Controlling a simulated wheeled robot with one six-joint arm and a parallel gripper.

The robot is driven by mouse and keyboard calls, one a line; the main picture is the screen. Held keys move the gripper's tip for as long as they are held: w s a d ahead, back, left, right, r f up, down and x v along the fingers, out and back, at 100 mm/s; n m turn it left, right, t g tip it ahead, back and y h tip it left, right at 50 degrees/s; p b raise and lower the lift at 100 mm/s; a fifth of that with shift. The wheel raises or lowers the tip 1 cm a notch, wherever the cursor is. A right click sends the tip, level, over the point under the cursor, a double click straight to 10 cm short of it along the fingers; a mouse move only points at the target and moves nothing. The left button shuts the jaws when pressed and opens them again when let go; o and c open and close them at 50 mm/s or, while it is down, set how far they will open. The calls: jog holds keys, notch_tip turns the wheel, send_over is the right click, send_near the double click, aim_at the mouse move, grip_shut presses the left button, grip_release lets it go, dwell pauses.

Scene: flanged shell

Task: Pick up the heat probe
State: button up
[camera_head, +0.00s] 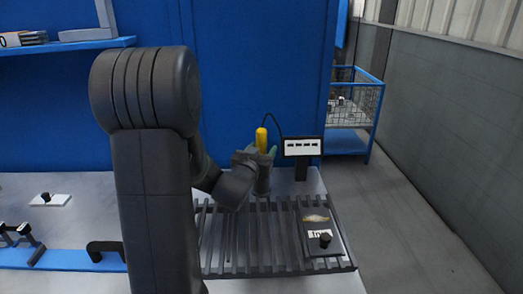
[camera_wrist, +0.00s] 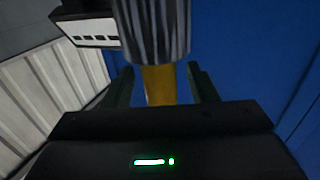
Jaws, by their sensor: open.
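The heat probe (camera_head: 261,137) shows as an upright yellow handle, with a dark cable looping from it toward a small display box. In the wrist view the yellow handle (camera_wrist: 159,86) stands between the two fingers, with a gap on each side. Its other end is hidden by a grey ribbed cylinder (camera_wrist: 155,30) that looks like its holder. My gripper (camera_head: 263,152) is open around the handle; in the wrist view its dark fingers (camera_wrist: 160,70) stand to either side of it.
The display box (camera_head: 302,147) stands close to the right of the probe and also shows in the wrist view (camera_wrist: 92,33). A slatted dark rack (camera_head: 260,235) lies in front, bearing a plate with a black knob (camera_head: 325,240). A blue wall panel (camera_head: 255,60) rises behind.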

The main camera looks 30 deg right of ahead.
jog(key=c, duration=1.1)
jog(key=shift+r, duration=0.15)
